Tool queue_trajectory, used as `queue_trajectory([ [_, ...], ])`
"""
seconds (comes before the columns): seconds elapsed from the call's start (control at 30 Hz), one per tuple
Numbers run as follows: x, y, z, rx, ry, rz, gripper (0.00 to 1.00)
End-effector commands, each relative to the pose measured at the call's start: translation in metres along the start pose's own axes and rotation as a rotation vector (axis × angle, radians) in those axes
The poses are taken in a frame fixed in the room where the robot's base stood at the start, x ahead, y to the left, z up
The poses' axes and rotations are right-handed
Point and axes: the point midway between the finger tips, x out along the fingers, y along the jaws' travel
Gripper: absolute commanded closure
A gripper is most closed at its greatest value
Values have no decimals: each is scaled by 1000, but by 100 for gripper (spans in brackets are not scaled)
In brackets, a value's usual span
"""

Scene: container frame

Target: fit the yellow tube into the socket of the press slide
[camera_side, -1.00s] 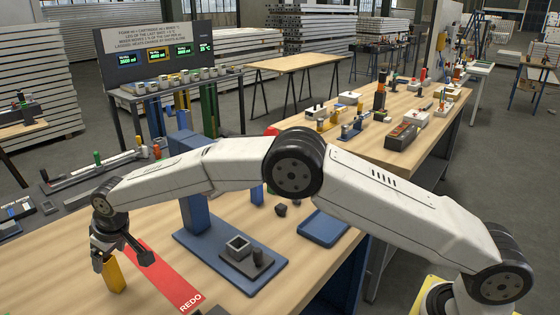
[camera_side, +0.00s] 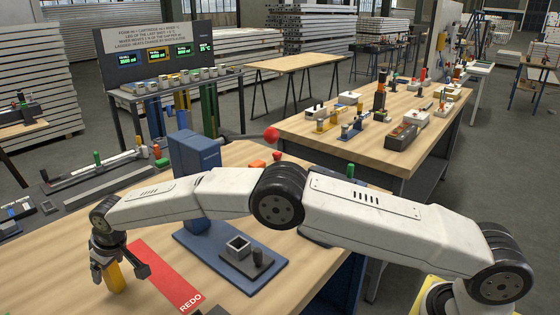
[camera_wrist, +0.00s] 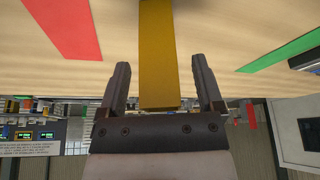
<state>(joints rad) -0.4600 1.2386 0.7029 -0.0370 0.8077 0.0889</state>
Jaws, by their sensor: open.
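The yellow tube (camera_side: 116,278) stands upright on the wooden bench at the lower left of the side view. My gripper (camera_side: 119,272) is open and lowered over it, with one finger on each side. In the wrist view, the tube (camera_wrist: 159,55) lies between the two spread fingers of my gripper (camera_wrist: 160,90), with a gap on both sides. The press slide's square grey socket (camera_side: 238,247) sits on a dark block on the blue press base (camera_side: 205,250), to the right of my gripper. The socket's opening faces up and looks empty.
A red strip marked REDO (camera_side: 165,275) lies between the tube and the press base. The blue press column (camera_side: 195,155) rises behind, with a red-knobbed lever (camera_side: 271,134). A green strip (camera_wrist: 280,47) shows in the wrist view.

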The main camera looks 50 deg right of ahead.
Motion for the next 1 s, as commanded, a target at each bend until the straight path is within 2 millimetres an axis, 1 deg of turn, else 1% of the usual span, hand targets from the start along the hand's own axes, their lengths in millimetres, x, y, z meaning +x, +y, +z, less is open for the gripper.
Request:
queue_trajectory([
  [0.3, 0, 0, 0, 0, -1, 0, 15],
  [0.37, 0, 0, 0, 0, 0, 0, 34],
  [0.4, 0, 0, 0, 0, -1, 0, 46],
  [0.47, 0, 0, 0, 0, -1, 0, 66],
  [0.5, 0, 0, 0, 0, -1, 0, 78],
  [0.57, 0, 0, 0, 0, -1, 0, 97],
  [0.6, 0, 0, 0, 0, -1, 0, 100],
  [1.0, -4, 0, -2, 0, 1, 0, 100],
])
